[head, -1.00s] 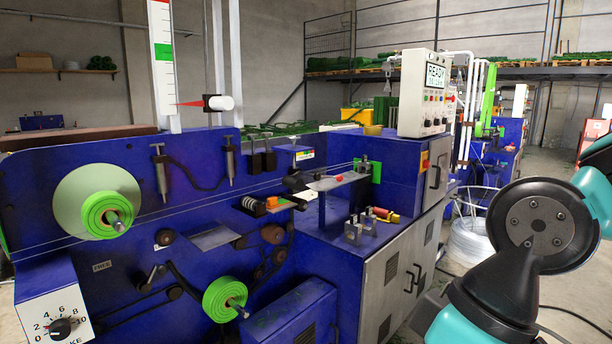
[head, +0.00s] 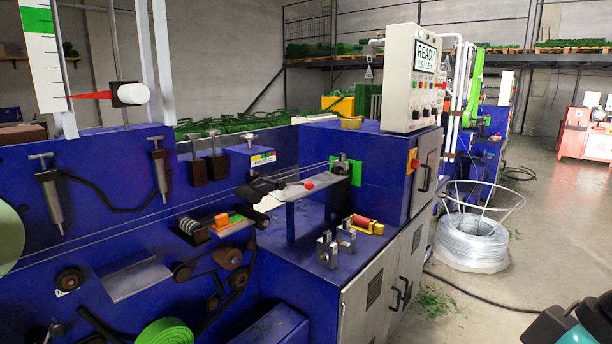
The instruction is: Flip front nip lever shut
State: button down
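A lever with a red ball knob (head: 308,185) sticks out over a grey plate (head: 322,183) in the middle of the blue machine. It lies close to level, pointing right. Just left of it are dark rollers (head: 250,193) with a pale end; these look like the nip, but I cannot tell front from rear or whether the lever is open or shut. My gripper is out of view. Only a dark and teal part of my arm shows at the bottom right corner, well away from the lever.
Metal blocks (head: 327,249) and a red-yellow roller (head: 366,223) sit on the lower ledge. A control box reading READY (head: 412,77) stands at the back right. A wire coil (head: 472,240) lies on the floor right of the machine. Open floor lies at the lower right.

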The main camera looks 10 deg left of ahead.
aim_at(247, 193)
jog(key=u, duration=0.25)
jog(key=i, duration=1)
jog(key=u, duration=0.55)
